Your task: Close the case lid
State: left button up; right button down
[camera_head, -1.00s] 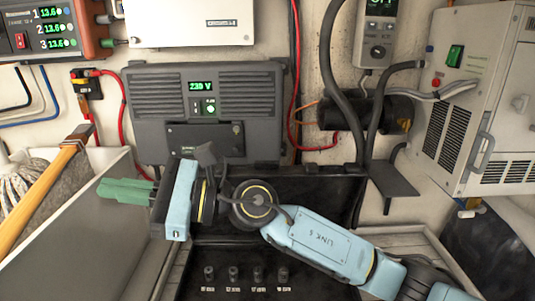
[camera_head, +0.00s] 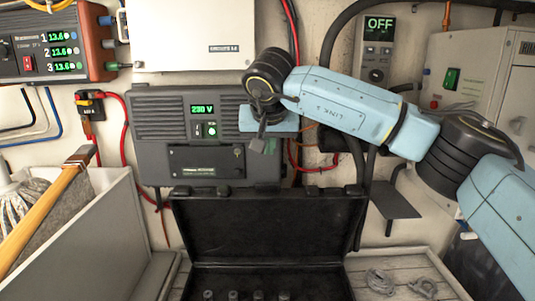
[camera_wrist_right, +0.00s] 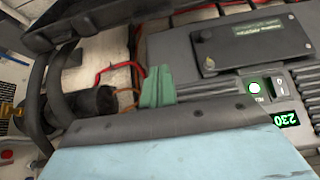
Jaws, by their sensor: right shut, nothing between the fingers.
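The black case lid (camera_head: 268,228) stands open and upright at the back of the case (camera_head: 255,283), low in the middle of the head view. A row of several dark knobs shows inside the case at the bottom edge. My right gripper (camera_head: 266,122) is above the lid, in front of the grey power unit, and apart from the lid. A black edge at that view's top left looks like the lid (camera_wrist_right: 90,22). My left gripper is out of view.
The grey power unit (camera_head: 160,128) is on the wall behind the lid. A grey bin (camera_head: 85,245) with a wooden-handled mop stands left of the case. A small black shelf (camera_head: 395,198) and hoses are to the right. Shackles (camera_head: 422,288) lie on slats right of the case.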

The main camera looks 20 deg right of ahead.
aim_at(268, 184)
jog(key=p+x, duration=0.2)
jog(key=x, duration=0.6)
jog(key=shift+w+a+f, duration=0.1)
jog(key=shift+w+f, duration=0.05)
jog(key=shift+f, duration=0.1)
jog(key=s, duration=0.2)
jog(key=shift+s+a+f, duration=0.2)
jog(key=shift+s+a, duration=0.15)
jog(key=shift+s+a+f+p, duration=0.15)
jog(key=shift+s+p, duration=0.25)
jog(key=shift+s, duration=0.1)
jog(key=shift+f, duration=0.1)
jog(key=shift+s+a, duration=0.1)
